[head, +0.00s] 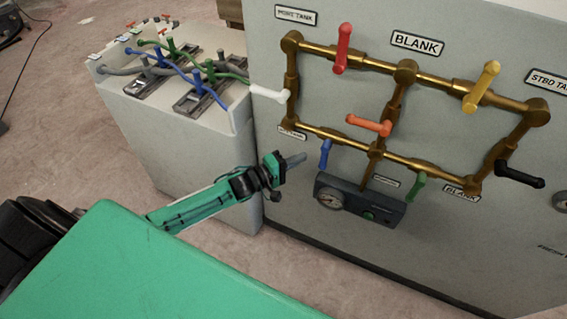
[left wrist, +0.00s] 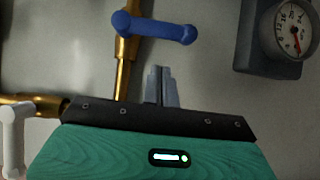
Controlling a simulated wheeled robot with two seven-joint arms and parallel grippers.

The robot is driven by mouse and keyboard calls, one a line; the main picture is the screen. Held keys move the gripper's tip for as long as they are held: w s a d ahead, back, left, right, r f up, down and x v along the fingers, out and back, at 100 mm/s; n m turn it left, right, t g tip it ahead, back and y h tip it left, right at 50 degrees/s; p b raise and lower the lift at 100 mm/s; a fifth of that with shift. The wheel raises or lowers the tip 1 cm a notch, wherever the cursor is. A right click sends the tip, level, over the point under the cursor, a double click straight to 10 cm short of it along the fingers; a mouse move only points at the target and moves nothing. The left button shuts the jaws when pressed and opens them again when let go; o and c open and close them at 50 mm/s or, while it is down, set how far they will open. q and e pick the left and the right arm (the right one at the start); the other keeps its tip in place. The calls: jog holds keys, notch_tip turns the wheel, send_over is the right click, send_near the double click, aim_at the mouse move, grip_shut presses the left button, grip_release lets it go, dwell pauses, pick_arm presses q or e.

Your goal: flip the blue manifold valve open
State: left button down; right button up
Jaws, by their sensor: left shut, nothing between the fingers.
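The blue manifold valve handle (head: 325,153) sits on the lower brass pipe of the wall manifold (head: 330,134), left of the middle riser. It points down, crosswise to its pipe. In the left wrist view the blue handle (left wrist: 158,27) lies across the picture above my fingertips, with its pivot on the brass pipe at its left end. My left gripper (head: 298,158) is shut and empty, just left of the blue handle in the head view. In the left wrist view its fingertips (left wrist: 160,72) show apart from the handle. My right gripper is not in view.
A white handle (head: 269,93), orange handle (head: 368,125) and green handle (head: 416,187) are on the same manifold. A gauge box (head: 360,204) juts out below the blue handle. A grey cabinet (head: 185,140) with cables stands left of the panel.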

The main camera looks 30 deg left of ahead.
aim_at(325, 156)
pick_arm(q)
jog(key=d, duration=0.3)
jog(key=shift+w+d+f, duration=0.2)
jog(key=shift+d, duration=0.05)
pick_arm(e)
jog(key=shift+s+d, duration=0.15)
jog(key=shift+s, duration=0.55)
pick_arm(q)
jog(key=shift+n, duration=0.3)
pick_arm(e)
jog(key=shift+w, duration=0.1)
